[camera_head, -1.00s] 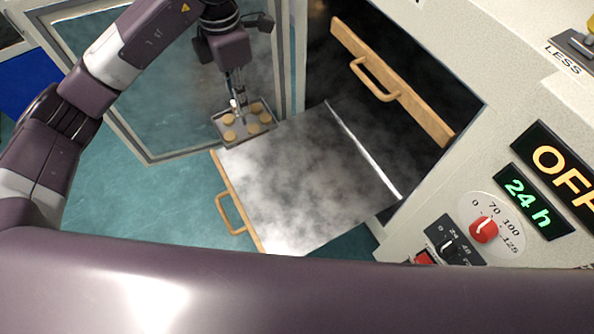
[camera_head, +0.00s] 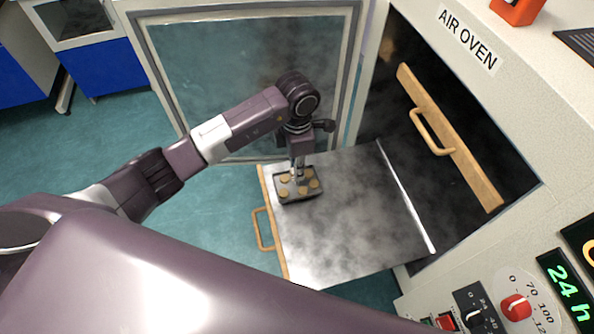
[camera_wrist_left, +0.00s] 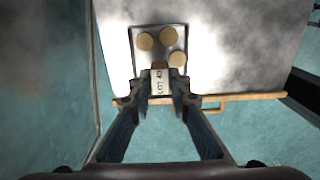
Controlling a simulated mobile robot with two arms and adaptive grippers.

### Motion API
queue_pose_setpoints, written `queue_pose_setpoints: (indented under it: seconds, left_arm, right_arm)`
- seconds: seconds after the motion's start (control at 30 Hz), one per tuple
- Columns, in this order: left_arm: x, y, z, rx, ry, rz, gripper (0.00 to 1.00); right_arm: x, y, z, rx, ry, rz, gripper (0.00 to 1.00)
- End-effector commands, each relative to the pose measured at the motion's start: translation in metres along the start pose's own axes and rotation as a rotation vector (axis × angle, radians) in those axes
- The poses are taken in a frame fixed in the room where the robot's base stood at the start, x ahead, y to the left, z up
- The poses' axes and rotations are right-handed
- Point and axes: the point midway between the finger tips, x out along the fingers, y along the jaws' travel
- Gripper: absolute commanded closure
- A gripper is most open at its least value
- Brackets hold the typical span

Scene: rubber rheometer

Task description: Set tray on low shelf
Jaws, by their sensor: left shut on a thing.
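The tray (camera_head: 291,198) is small, dark and rectangular, with several round tan discs on it. In the head view it is over the front corner of the low shelf (camera_head: 350,220), on the door side. I cannot tell whether it touches the shelf. The shelf is a pulled-out grey metal plate with a wooden front strip and handle. My left gripper (camera_head: 297,170) reaches down to the tray from above. In the left wrist view, my gripper (camera_wrist_left: 161,88) is shut on the tray (camera_wrist_left: 133,50) at a pale labelled tab. My right gripper is not in view.
The open glass oven door (camera_head: 240,75) stands just behind my left arm. An upper shelf with a wooden front (camera_head: 450,140) sits inside the oven, above and right of the low shelf. The control panel (camera_head: 505,285) is at lower right. Most of the low shelf is bare.

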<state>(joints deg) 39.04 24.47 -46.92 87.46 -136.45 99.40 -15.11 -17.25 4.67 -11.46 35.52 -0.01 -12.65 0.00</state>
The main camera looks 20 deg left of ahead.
Motion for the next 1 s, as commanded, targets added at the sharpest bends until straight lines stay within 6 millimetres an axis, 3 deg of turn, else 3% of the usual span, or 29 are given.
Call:
queue_pose_setpoints:
  seconds: [0.17, 0.53, 0.57, 0.7, 1.0]
  left_arm:
    - [0.024, -0.001, 0.000, -0.001, 0.001, -0.002, 1.00]
    - [0.030, 0.001, 0.000, 0.000, 0.000, 0.001, 1.00]
    - [0.030, 0.000, 0.000, -0.001, 0.000, 0.000, 0.81]
    - [0.029, 0.000, 0.000, -0.001, 0.000, 0.000, 0.66]
    - [0.027, 0.000, 0.000, -0.001, 0.000, -0.001, 0.66]
  right_arm:
    - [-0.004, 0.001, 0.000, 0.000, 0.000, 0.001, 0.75]
    - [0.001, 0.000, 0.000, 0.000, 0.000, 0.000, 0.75]
    - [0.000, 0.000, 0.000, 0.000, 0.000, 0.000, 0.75]
    - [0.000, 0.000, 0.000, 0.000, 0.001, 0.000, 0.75]
    - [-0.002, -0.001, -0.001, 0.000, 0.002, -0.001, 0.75]
